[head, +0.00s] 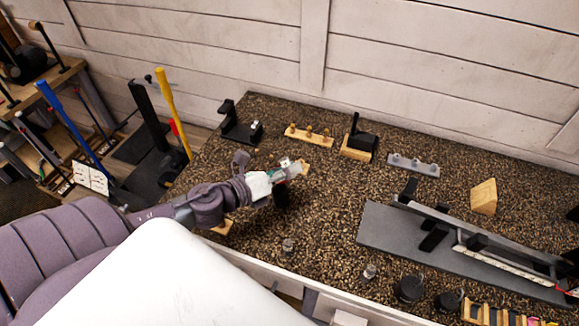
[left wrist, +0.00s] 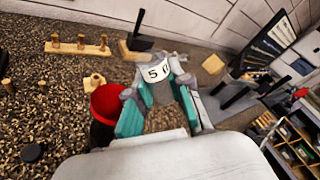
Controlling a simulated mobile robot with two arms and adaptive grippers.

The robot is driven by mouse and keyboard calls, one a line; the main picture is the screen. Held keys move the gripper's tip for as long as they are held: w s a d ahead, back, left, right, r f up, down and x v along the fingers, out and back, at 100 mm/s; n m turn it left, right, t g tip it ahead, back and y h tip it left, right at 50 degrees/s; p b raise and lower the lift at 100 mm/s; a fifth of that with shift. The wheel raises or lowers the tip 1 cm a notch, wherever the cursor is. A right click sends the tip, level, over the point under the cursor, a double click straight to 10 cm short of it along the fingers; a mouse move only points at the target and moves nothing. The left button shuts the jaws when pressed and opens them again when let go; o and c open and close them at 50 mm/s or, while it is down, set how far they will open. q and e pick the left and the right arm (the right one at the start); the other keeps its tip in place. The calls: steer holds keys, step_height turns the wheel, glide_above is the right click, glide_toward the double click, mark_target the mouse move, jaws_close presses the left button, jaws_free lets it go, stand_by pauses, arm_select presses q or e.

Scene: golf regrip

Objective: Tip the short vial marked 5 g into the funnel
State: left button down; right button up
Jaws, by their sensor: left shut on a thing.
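My left gripper (head: 287,171) reaches in over the speckled bench and is shut on a short vial. The vial's white label (left wrist: 157,72) reads 5 and what looks like a g in the left wrist view, between the teal fingers of my left gripper (left wrist: 160,112). A red, round-topped thing on a dark body, possibly the funnel (left wrist: 107,101), stands just left of the fingers there; its opening is not clear. In the head view my gripper largely hides that spot. The vial's exact tilt and contents cannot be told. My right gripper is not in view.
A wooden peg rack (head: 309,136) and a black-topped wooden stand (head: 359,141) are behind the gripper. A small wooden piece (left wrist: 94,81) lies near the red thing. A grey board with a rail (head: 400,232) is at right. Bare bench lies between.

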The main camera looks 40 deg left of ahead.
arm_select(q)
steer(key=shift+w+a+r+m+y+p, duration=0.15)
steer(key=shift+r+m+y+p, duration=0.15)
steer(key=shift+r+m+p, duration=0.5)
steer(key=shift+f+m, duration=0.3)
steer(key=shift+m, duration=0.1)
steer(key=shift+s+d+f+m+y+p, duration=0.1)
steer(key=shift+s+d+m+y+p, duration=0.1)
steer(key=shift+d+m+p, duration=0.25)
steer(key=shift+s+d+f+m+y+p, duration=0.1)
steer(key=shift+s+d+m+y, duration=0.2)
steer(key=shift+d, duration=0.35)
steer(key=shift+s+d+f+m+t, duration=0.1)
steer(key=shift+s+d+f+m, duration=0.1)
steer(key=shift+d+m, duration=0.35)
steer(key=shift+s+d+f+m+t, duration=0.1)
steer(key=shift+d+f+m, duration=0.05)
steer(key=shift+d+m, duration=0.45)
steer(key=shift+s+d+f+m+t, duration=0.1)
steer(key=shift+s+d+f+m, duration=0.1)
steer(key=shift+d+m, duration=0.35)
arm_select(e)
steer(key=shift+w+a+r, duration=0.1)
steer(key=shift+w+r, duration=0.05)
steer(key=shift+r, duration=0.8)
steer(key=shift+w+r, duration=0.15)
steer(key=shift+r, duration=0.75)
